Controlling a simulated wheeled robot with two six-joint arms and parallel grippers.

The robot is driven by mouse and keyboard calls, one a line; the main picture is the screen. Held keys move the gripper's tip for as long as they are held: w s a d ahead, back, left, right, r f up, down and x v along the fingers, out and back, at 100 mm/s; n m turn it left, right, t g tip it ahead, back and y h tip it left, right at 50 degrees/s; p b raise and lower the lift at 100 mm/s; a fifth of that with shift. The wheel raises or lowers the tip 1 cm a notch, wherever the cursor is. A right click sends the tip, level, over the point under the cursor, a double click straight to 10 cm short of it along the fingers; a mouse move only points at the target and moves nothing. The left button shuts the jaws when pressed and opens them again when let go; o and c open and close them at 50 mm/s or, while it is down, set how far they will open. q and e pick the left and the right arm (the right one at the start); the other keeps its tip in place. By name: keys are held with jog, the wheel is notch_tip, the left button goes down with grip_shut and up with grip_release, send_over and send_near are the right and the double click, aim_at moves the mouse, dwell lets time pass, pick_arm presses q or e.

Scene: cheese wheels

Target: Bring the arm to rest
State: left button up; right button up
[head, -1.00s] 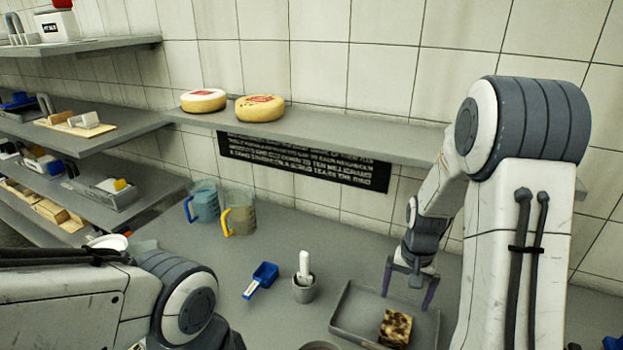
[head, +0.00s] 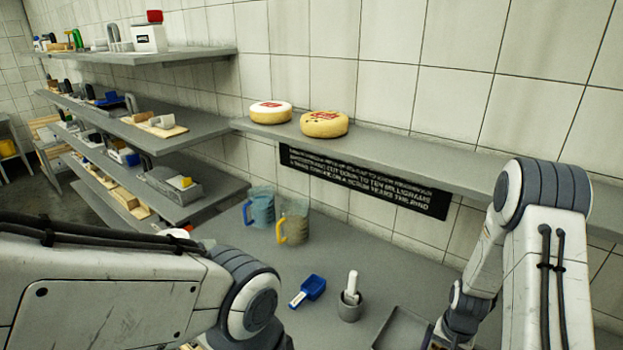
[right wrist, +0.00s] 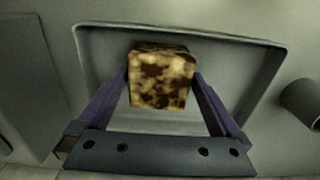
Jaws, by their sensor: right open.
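My right gripper (right wrist: 161,74) is open in the right wrist view, its two purple fingers spread apart. A brown and cream mottled block (right wrist: 160,84) sits in the grey tray and shows between the fingertips; I cannot tell how far below them it is. The tray (right wrist: 225,42) also shows at the bottom of the head view (head: 398,330), where the block is out of frame. My right arm (head: 485,270) reaches down at the right of the head view, its fingers cut off by the lower edge. My left arm (head: 130,285) crosses the lower left; its gripper is out of view.
Two cheese wheels (head: 271,112) (head: 325,124) rest on the wall shelf (head: 400,165). Stocked shelves (head: 190,125) fill the left.

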jog(key=shift+r, duration=0.3)
